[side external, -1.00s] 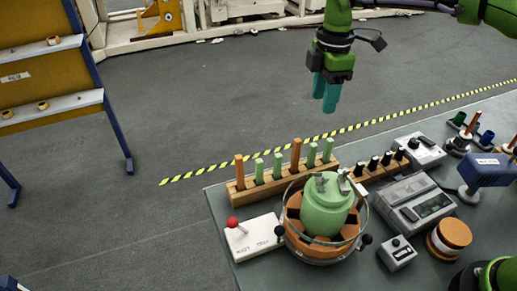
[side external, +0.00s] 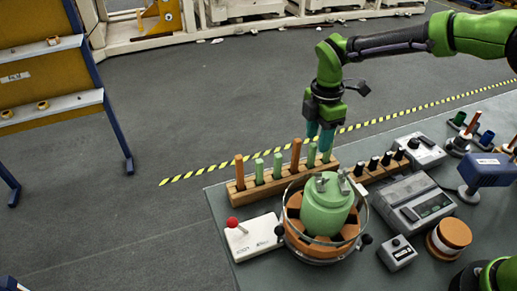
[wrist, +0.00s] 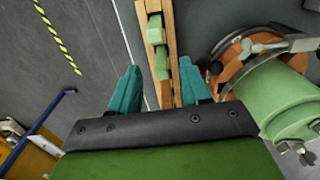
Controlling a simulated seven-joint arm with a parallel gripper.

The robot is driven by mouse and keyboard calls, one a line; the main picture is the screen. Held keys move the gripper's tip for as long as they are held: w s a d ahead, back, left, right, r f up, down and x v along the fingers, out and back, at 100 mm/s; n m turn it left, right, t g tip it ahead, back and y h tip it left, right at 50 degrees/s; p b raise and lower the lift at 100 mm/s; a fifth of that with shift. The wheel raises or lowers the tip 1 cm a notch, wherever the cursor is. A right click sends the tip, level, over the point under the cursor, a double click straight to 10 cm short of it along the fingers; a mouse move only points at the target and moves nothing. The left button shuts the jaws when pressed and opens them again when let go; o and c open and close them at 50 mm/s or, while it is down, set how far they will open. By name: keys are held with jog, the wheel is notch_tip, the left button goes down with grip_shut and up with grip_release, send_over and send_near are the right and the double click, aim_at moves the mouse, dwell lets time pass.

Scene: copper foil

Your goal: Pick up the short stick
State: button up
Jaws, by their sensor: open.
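A wooden rack (side external: 250,190) holds a row of upright sticks, several green and two taller orange ones (side external: 239,168) (side external: 296,154). The green sticks are shorter, and I cannot tell which is shortest. My gripper (side external: 319,142) points down, open, low over the right end of the rack, close above the two rightmost green sticks (side external: 311,157) (side external: 326,156). The wrist view shows the rack running between my spread fingers (wrist: 160,88).
A green cylinder (side external: 322,212) in a ringed orange base stands right in front of the rack. A white box with a red-knobbed lever (side external: 250,240) is at front left. A smaller rack of black pegs (side external: 375,170) and a grey device (side external: 413,200) lie to the right.

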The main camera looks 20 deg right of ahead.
aim_at(316, 144)
jog(key=f, duration=0.5)
jog(key=shift+a, duration=0.2)
jog(key=shift+r, duration=0.1)
grip_shut()
